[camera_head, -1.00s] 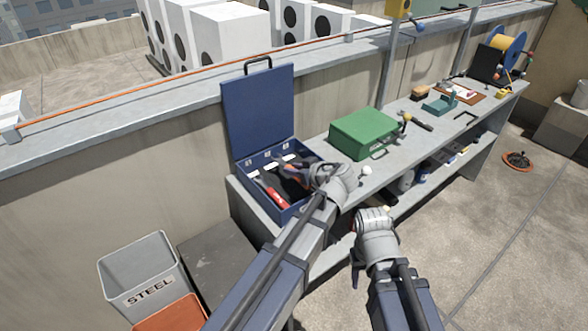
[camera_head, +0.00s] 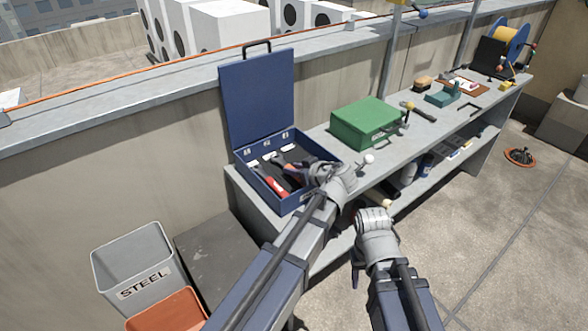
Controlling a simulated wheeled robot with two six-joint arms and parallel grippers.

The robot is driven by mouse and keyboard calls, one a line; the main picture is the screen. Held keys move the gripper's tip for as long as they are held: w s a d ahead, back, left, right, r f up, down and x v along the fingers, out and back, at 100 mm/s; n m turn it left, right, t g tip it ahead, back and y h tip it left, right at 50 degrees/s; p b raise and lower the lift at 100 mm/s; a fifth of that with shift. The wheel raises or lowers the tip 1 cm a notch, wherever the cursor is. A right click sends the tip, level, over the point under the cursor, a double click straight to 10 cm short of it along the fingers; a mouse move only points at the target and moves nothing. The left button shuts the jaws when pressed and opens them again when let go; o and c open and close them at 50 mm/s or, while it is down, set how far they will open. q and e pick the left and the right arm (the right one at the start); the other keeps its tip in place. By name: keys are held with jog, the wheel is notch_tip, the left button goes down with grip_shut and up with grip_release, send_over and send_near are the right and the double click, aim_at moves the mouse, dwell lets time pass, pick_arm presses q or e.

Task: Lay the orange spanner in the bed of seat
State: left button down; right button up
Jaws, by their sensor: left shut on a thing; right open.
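An open blue toolbox (camera_head: 258,188) stands on the near end of the grey bench, its lid raised at the back. White labels run along the inside back wall above dark beds; their lettering is too small to read. A red-handled tool (camera_head: 277,185) lies in the left part. My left gripper (camera_head: 312,172) is over the right part of the box, shut on what appears to be the orange spanner (camera_head: 290,165); little of it shows, and I cannot tell whether it touches the bed. My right gripper (camera_head: 372,216) is open and empty in front of the bench.
A green case (camera_head: 364,122) stands right of the toolbox, with a hammer (camera_head: 420,112) beyond it. A small white knob (camera_head: 368,160) is near the bench's front edge. A grey STEEL bin (camera_head: 132,265) and an orange bin (camera_head: 168,312) stand at lower left.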

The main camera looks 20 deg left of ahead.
pick_arm(q)
jog(key=shift+s+f+b, duration=0.1)
jog(key=shift+f+b, duration=0.3)
jog(key=shift+b, duration=0.05)
dwell(0.5)
jog(key=c, duration=0.6)
grip_release()
jog(key=shift+s, duration=0.1)
